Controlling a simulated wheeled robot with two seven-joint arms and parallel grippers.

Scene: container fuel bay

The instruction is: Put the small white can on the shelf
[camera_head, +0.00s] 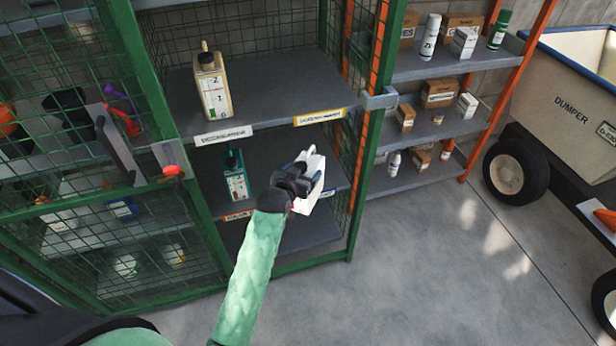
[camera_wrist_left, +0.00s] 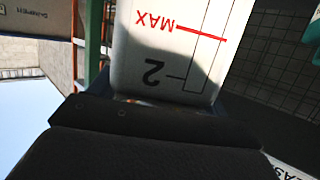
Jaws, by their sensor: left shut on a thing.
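The small white can (camera_head: 313,163) is in my left gripper (camera_head: 298,180), in front of the open green cage. It looks tilted in the head view, and the gripper and wrist hide part of it. In the left wrist view the can (camera_wrist_left: 185,55) fills the top middle, with a red MAX line and a 2 scale mark. The dark gripper body (camera_wrist_left: 140,145) covers the bottom of that view. The cage has an upper shelf (camera_head: 280,90) and a middle shelf (camera_head: 265,165). The can is apart from the upper shelf; contact with the middle one cannot be told.
A beige can (camera_head: 212,88) stands on the upper shelf, with bare space to its right. A teal can (camera_head: 235,175) stands on the middle shelf. The mesh door (camera_head: 90,190) is at the left. An orange rack (camera_head: 480,110) and a dumper (camera_head: 580,95) stand right.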

